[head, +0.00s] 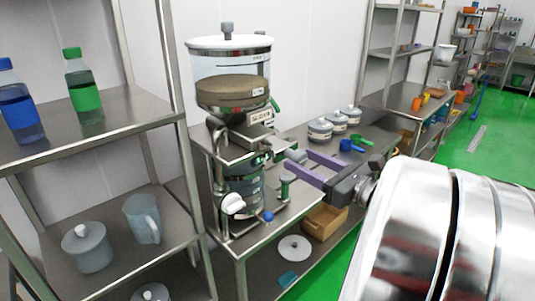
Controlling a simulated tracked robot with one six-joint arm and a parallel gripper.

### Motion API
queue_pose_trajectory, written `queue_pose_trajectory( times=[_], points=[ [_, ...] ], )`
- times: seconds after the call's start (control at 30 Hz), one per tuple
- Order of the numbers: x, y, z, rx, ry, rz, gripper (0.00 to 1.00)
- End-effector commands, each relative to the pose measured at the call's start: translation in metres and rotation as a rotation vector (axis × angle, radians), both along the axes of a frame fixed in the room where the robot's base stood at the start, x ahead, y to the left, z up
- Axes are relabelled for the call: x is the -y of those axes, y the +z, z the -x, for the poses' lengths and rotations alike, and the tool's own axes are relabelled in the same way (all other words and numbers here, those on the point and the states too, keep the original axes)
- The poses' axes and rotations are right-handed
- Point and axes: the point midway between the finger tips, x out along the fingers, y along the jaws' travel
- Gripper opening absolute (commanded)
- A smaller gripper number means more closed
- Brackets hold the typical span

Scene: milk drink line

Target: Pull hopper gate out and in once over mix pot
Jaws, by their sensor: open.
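The hopper (232,72) has a clear drum with brown powder, a white lid and a grey knob. It sits on a steel stand at the centre left. The hopper gate (262,159) seems to be the small green-and-dark part under the stand's top plate, facing my gripper; its exact position is hard to tell. The mix pot (243,185) stands below the hopper, partly hidden by the stand. My gripper (292,161) has purple fingers, is open, and reaches in from the right. Its fingertips are just right of the gate, with nothing clearly between them.
A green-topped post (286,187) stands on the bench just below my fingers. White lidded tubs (320,130) and blue and green scoops (350,145) lie behind. A shelf at left holds bottles (82,86) and a jug (143,219). A cardboard box (324,221) is below.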

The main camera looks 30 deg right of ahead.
Motion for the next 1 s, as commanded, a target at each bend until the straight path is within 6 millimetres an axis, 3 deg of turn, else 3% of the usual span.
queue_pose_trajectory(
  times=[0.23, 0.57, 1.0],
  points=[
    [-0.004, 0.0, -0.019, 0.0, 0.001, -0.001, 0.51],
    [-0.004, 0.0, -0.021, -0.001, 0.0, -0.001, 0.51],
    [-0.004, 0.0, -0.021, -0.001, 0.0, -0.001, 0.21]
  ],
)
